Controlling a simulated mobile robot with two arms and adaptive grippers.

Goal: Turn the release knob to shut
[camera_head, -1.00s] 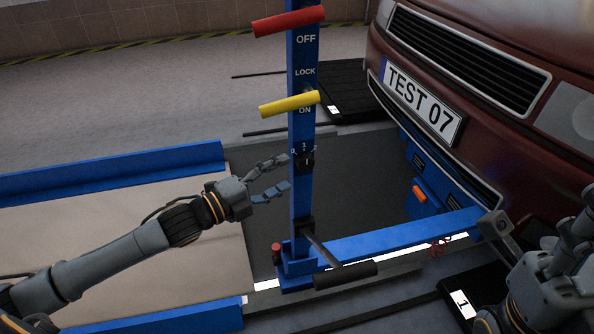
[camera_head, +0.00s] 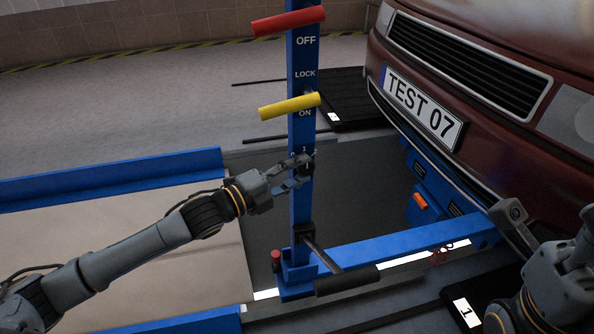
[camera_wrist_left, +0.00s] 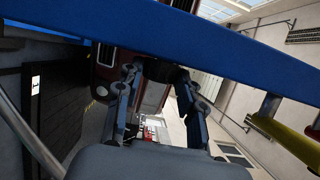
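The release knob (camera_head: 305,162) is a small dark knob on the blue upright post (camera_head: 302,205), just below a "1" mark. My left gripper (camera_head: 301,172) is at the knob, its fingers apart with one on each side of it. In the left wrist view, the dark knob (camera_wrist_left: 168,73) shows between the two fingertips (camera_wrist_left: 158,75); firm contact cannot be made out. The fingers partly hide the knob in the head view. My right gripper (camera_head: 513,212) is at the right edge, partly in view, away from the post; its opening is unclear.
A yellow lever (camera_head: 290,106) and a red lever (camera_head: 288,21) stick out from the post above the knob. A black-gripped handle (camera_head: 346,279) and a red button (camera_head: 276,256) are near its base. A dark red car (camera_head: 480,80) stands at the right.

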